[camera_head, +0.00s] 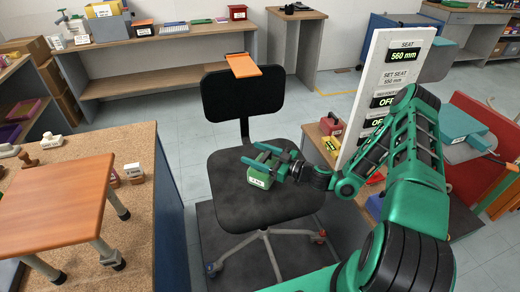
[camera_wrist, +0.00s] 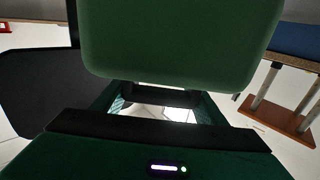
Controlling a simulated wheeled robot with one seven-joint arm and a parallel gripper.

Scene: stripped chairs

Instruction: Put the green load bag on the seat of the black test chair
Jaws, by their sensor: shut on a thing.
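The black test chair (camera_head: 240,190) stands in the middle of the head view, with a dark seat and an upright backrest (camera_head: 243,92). An orange clip-like board (camera_head: 243,66) sits on top of the backrest. The green load bag (camera_head: 261,173) has a small white label and is over the seat. My gripper (camera_head: 270,162) is shut on the bag from its right side. In the wrist view the bag (camera_wrist: 180,45) fills the upper middle. I cannot tell whether the bag's underside touches the seat.
A white display panel (camera_head: 388,90) reads "SEAT 560 mm" and stands close right of the chair. A cork-topped bench (camera_head: 145,200) with an orange-topped stool (camera_head: 60,200) is at the left. A wooden bench (camera_head: 160,40) with boxes stands at the back.

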